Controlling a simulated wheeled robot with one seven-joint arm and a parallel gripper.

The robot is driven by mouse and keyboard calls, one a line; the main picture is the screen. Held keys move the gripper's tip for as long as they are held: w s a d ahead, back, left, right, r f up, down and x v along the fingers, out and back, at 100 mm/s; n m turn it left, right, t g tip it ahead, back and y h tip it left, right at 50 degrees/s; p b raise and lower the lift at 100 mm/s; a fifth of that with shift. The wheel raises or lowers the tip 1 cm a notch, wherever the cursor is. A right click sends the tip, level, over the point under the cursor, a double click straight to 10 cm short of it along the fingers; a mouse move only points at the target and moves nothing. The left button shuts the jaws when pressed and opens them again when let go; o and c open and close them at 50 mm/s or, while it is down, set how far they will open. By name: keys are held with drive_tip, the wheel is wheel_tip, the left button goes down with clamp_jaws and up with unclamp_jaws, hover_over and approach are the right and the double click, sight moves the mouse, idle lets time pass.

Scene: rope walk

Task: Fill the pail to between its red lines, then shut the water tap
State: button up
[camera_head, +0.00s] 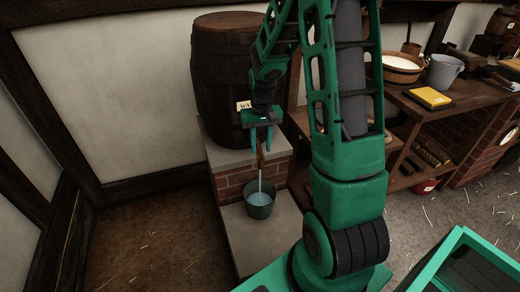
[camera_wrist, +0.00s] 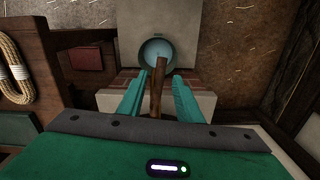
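The pail (camera_head: 258,212) stands upright on a low pale ledge below the barrel (camera_head: 222,62). A stream of water (camera_head: 260,180) falls into it from the wooden tap (camera_head: 260,159). Bluish water (camera_head: 259,198) shows inside the pail; I cannot make out its red lines or the exact level. My gripper (camera_head: 261,147) points down at the tap. In the wrist view, its two teal fingers (camera_wrist: 160,76) stand apart on either side of the tap's wooden part (camera_wrist: 158,92), with gaps visible. The pail (camera_wrist: 142,58) also shows beyond the fingertips there, partly hidden by the tap.
A brick and stone stand (camera_head: 237,182) carries the barrel. To the right, a wooden bench (camera_head: 460,105) holds a bowl (camera_head: 400,68), a grey pot (camera_head: 443,71) and a yellow block (camera_head: 430,98). A coil of rope (camera_wrist: 14,72) hangs at the wrist view's left. Floor at left is clear.

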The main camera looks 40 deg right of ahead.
drive_tip(key=shift+f, duration=1)
clamp_jaws()
drive_tip(key=shift+d, duration=0.15)
